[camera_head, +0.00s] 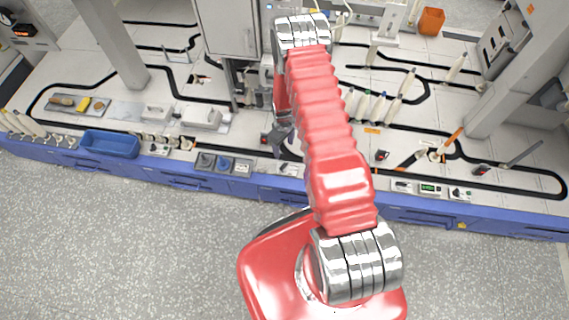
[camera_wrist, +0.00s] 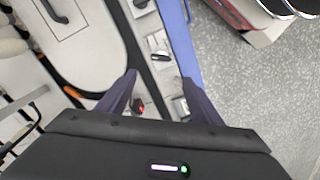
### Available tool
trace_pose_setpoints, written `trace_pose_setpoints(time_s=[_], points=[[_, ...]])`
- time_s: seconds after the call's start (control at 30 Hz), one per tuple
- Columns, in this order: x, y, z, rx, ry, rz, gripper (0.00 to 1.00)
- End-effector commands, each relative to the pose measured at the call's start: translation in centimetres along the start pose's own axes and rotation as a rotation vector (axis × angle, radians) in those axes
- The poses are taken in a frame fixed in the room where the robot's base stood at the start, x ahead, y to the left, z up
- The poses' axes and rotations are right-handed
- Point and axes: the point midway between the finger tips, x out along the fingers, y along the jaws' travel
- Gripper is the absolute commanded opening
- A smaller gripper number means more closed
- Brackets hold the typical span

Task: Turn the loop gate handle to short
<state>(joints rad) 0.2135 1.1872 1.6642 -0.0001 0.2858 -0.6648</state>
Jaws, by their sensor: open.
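My gripper (camera_wrist: 158,84) is open and empty, with its two dark fingers spread over the bench front in the wrist view. In the head view the gripper (camera_head: 282,136) is small and dark, above the bench's front strip, left of my red arm. Between the fingers the wrist view shows a small block with a red button (camera_wrist: 138,105). An orange-tipped lever (camera_head: 452,139) and a black lever (camera_head: 411,159) meet at a small fitting on the right of the bench, apart from the gripper. No readable label tells which part is the loop gate handle.
The white bench top (camera_head: 130,75) carries a black looped track. A blue tray (camera_head: 110,144) and small control panels line its front edge. Several white bobbins (camera_head: 377,108) stand behind my arm on the right. A grey post (camera_head: 510,85) rises at the right. Open floor lies in front.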

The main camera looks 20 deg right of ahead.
Motion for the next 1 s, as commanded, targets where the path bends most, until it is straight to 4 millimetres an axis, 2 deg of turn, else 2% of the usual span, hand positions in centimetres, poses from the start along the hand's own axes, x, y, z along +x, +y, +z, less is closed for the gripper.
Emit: trace_pose_setpoints(time_s=[0.1,0.57,0.77,1.0], points=[[0.8,-0.1,0.3,-0.004,-0.003,-0.002,0.59],[1.2,-0.1,0.3,-0.003,-0.004,-0.003,0.59],[2.7,-0.1,0.4,-0.003,-0.005,-0.004,0.59],[5.4,-0.1,0.4,-0.003,-0.004,-0.003,0.59]])
